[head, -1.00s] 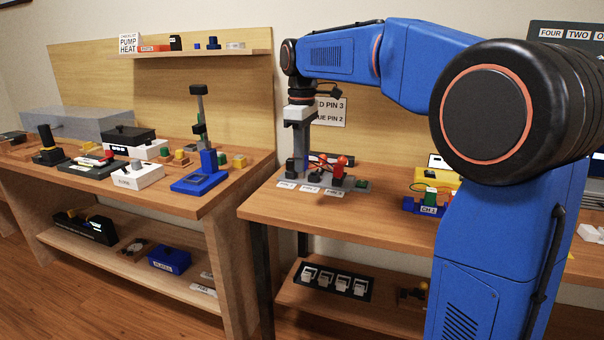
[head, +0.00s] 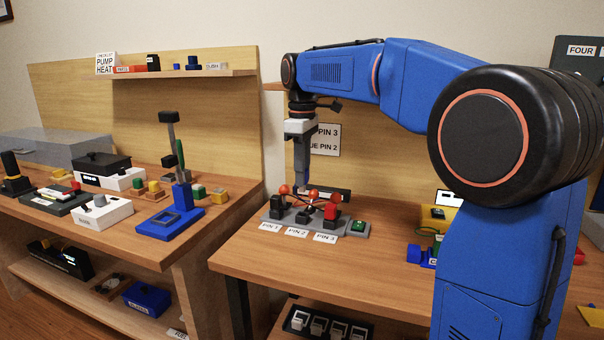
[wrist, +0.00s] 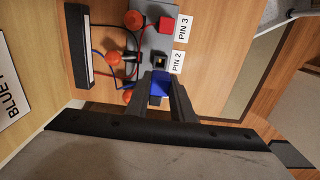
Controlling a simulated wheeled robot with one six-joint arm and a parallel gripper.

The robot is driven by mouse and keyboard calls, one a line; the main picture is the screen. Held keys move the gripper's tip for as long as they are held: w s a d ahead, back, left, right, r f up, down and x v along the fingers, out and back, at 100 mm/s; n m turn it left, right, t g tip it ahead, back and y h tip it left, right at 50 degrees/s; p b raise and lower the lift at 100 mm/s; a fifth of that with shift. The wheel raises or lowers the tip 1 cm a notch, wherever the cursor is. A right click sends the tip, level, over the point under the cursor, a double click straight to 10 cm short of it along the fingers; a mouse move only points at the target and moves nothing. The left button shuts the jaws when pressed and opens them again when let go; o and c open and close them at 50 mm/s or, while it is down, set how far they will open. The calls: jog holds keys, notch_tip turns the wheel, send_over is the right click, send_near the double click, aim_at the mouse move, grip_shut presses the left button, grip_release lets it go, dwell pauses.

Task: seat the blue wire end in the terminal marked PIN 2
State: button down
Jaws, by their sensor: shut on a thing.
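My gripper (wrist: 160,97) is shut on the blue wire end (wrist: 160,85), a small blue block between its fingertips. In the wrist view this block is just below the PIN 2 terminal (wrist: 160,61), whose square opening is visible; I cannot tell the height gap. The PIN 2 label (wrist: 177,62) is to its right. In the head view my gripper (head: 303,188) points down over the grey terminal block (head: 355,229), behind the PIN 2 terminal (head: 302,217). The blue wire (wrist: 97,70) curves off to the left in the wrist view.
The red PIN 3 terminal (wrist: 166,25) and the dark PIN 1 terminal (head: 277,207) flank PIN 2. Several orange balls (wrist: 113,58) and a red wire lie close by. A black-and-white bar (wrist: 78,45) stands behind. The table front (head: 270,255) is clear.

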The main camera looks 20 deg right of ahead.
aim_at(302, 191)
jog(key=shift+f, duration=0.15)
jog(key=shift+f, duration=2.8)
jog(key=shift+f, duration=1.5)
jog(key=c, duration=1.5)
grip_release()
jog(key=shift+o, duration=0.2)
notch_tip(302, 191, up, 17)
jog(key=shift+r, duration=0.2)
